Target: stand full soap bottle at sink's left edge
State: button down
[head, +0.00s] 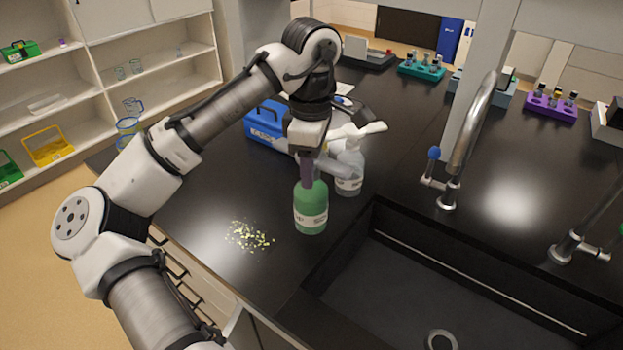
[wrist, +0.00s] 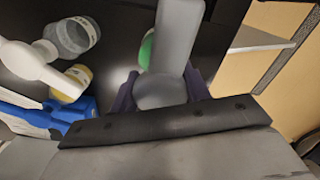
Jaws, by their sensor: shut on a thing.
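A green soap bottle (head: 311,208) with a white label is upright on or just above the black counter, left of the sink (head: 367,212) and close to its left rim. My gripper (head: 306,172) comes from above and is shut on the bottle's top. In the wrist view, the grey pump head (wrist: 176,45) fills the space between my fingers (wrist: 162,92), with a little green body (wrist: 147,50) showing behind it. A clear bottle (head: 350,174) with a white pump stands just behind and right of the green one; it also shows in the wrist view (wrist: 72,38).
A blue case (head: 264,122) stands behind my gripper. Yellow-green crumbs (head: 248,236) lie on the counter left of the green bottle. A tap (head: 466,140) rises behind the sink. The counter's front left is otherwise clear.

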jog(key=shift+f+p, duration=0.35)
jog(key=shift+f, duration=1.8)
jog(key=c, duration=0.7)
grip_release()
jog(key=shift+f, duration=0.1)
notch_tip(320, 180, up, 12)
jog(key=shift+r+b, duration=0.15)
jog(key=shift+b, duration=0.5)
